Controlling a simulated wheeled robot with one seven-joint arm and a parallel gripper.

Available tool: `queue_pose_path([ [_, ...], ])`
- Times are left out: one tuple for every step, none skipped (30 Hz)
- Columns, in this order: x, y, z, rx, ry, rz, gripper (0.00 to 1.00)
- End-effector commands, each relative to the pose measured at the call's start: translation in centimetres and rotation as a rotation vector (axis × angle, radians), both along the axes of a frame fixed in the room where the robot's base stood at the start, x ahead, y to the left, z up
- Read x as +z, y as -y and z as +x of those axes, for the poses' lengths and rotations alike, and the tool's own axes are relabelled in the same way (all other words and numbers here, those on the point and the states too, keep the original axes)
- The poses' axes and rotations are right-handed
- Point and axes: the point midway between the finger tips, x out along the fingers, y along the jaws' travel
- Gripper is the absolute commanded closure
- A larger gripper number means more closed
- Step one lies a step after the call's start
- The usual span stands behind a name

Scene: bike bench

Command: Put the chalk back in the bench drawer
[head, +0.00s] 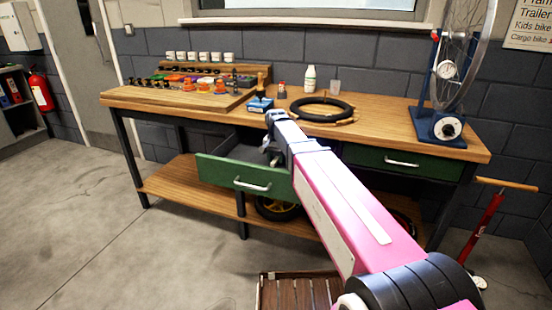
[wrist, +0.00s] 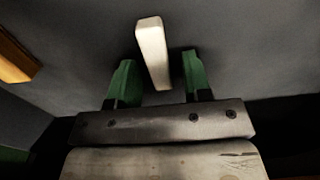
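The open bench drawer (head: 218,173) has a green front with a pale handle and sticks out from under the bench top, left of centre in the head view. My gripper (head: 270,158) reaches down over the drawer's inside. In the wrist view, my gripper (wrist: 160,82) has its two green fingers apart. The chalk (wrist: 152,48), a white stick, is between and beyond the fingers, with a gap on each side, against a dark grey surface that looks like the drawer's inside. Whether it rests flat there I cannot tell. The chalk is hidden in the head view.
A second green drawer (head: 375,158) is shut at the right. Floor at the left is clear.

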Motion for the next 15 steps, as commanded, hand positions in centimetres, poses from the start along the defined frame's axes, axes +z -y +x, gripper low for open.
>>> queue_pose_path([
  [0.0, 0.0, 0.0, 0.0, 0.0, 0.0, 0.55],
  [0.0, 0.0, 0.0, 0.0, 0.0, 0.0, 0.55],
  [0.0, 0.0, 0.0, 0.0, 0.0, 0.0, 0.55],
  [0.0, 0.0, 0.0, 0.0, 0.0, 0.0, 0.55],
  [0.0, 0.0, 0.0, 0.0, 0.0, 0.0, 0.55],
  [0.0, 0.0, 0.0, 0.0, 0.0, 0.0, 0.55],
  [0.1, 0.0, 0.0, 0.0, 0.0, 0.0, 0.55],
  [0.1, 0.0, 0.0, 0.0, 0.0, 0.0, 0.55],
  [0.3, 0.0, 0.0, 0.0, 0.0, 0.0, 0.55],
  [0.5, 0.0, 0.0, 0.0, 0.0, 0.0, 0.55],
  [0.7, 0.0, 0.0, 0.0, 0.001, 0.0, 0.55],
  [1.1, 0.0, 0.0, 0.0, 0.001, 0.001, 0.55],
  [1.5, 0.0, 0.0, 0.0, 0.002, 0.0, 0.55],
  [1.9, 0.0, 0.0, 0.0, 0.003, 0.001, 0.55],
  [2.5, 0.0, 0.0, 0.0, 0.002, 0.0, 0.55],
])
